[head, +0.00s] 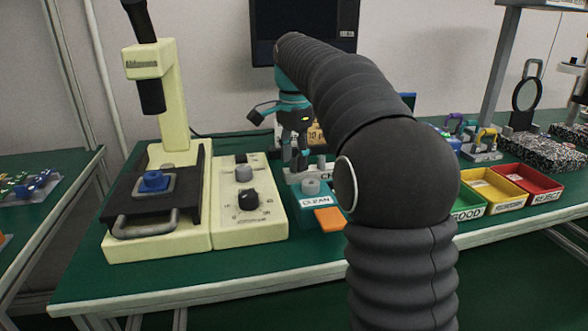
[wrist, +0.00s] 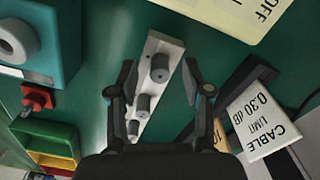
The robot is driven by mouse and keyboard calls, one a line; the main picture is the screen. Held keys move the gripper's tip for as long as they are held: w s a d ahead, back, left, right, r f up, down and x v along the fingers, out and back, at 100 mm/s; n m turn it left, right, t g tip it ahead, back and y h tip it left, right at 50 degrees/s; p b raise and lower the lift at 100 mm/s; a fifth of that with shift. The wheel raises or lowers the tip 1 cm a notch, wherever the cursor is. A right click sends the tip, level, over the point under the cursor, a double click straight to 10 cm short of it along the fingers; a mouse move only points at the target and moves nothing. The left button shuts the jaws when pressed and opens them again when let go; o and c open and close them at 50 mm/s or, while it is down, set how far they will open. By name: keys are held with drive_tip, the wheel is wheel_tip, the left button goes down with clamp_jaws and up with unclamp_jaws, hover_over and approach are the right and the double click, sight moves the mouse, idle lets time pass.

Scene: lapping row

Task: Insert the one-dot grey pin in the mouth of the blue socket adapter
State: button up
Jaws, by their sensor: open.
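Grey pins stand in a white rack (wrist: 170,45) in the wrist view: a larger pin (wrist: 160,69) and two smaller ones (wrist: 143,102) (wrist: 133,127). I cannot tell for certain which pin has one dot. My gripper (wrist: 160,78) is open, with its fingers on either side of the rack and the larger pin between them, apparently not touching it. In the head view my gripper (head: 296,150) points down over the rack area, partly hiding it. The blue socket adapter (head: 153,181) sits on the dark stage of the cream machine at the left; its mouth is hard to make out.
A cream control box (head: 262,222) with knobs stands right of the stage. A teal CLEAN block (head: 318,190) and an orange pad (head: 330,219) lie near the rack. A CABLE LIMIT sign (wrist: 262,122) stands close to my gripper. Sorting trays (head: 540,187) are at the right.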

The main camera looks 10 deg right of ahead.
sight(294, 159)
drive_tip(key=shift+f, duration=0.55)
clamp_jaws()
wheel_tip(294, 159, up, 5)
drive_tip(key=shift+f+p, duration=0.15)
drive_tip(key=shift+p, duration=0.45)
drive_tip(key=d+r, duration=0.6)
drive_tip(key=d, duration=0.5)
drive_tip(key=shift+w+d+r+p, duration=0.15)
drive_tip(key=shift+w+d+p, duration=0.1)
drive_tip(key=shift+d+p, duration=0.15)
